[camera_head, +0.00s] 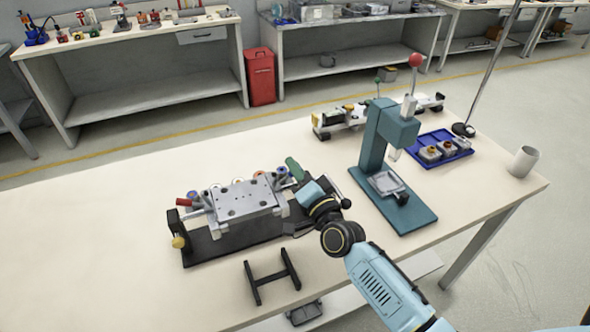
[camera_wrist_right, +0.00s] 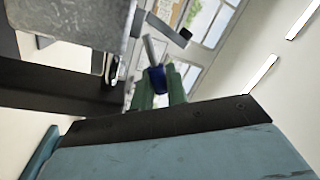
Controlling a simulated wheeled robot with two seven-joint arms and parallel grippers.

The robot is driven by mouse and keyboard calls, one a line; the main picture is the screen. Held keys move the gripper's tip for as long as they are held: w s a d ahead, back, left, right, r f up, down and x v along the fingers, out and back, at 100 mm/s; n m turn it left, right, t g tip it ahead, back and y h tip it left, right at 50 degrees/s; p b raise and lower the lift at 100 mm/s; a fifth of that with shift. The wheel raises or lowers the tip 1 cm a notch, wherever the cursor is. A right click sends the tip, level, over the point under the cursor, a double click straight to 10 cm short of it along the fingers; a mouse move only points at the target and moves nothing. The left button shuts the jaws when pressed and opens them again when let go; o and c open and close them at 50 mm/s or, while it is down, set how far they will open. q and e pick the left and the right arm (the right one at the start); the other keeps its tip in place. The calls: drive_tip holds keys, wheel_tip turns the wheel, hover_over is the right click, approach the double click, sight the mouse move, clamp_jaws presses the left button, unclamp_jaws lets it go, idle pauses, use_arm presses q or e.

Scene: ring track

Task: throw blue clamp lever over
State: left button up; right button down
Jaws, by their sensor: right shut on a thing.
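The blue clamp lever shows in the right wrist view as a dark blue knob (camera_wrist_right: 157,79) on a thin silver rod. My right gripper (camera_wrist_right: 158,88) is shut on this knob, with a green finger on each side of it. In the head view my right gripper (camera_head: 295,172) is at the right end of the clamp fixture, and its wrist hides part of that end. The fixture has a grey plate (camera_head: 245,201) on a black base (camera_head: 217,243). My left gripper is not in view.
A red-tipped handle (camera_head: 184,202) and a yellow knob (camera_head: 179,242) are at the fixture's left end. A teal press (camera_head: 372,143) stands to the right, near a blue tray (camera_head: 424,155) and a white cup (camera_head: 524,161). A black stand (camera_head: 272,275) lies in front. The table's left part is clear.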

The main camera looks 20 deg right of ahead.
idle(0.4)
drive_tip(key=c, duration=1.5)
unclamp_jaws()
drive_tip(key=shift+o, duration=0.2)
drive_tip(key=shift+f, duration=0.1)
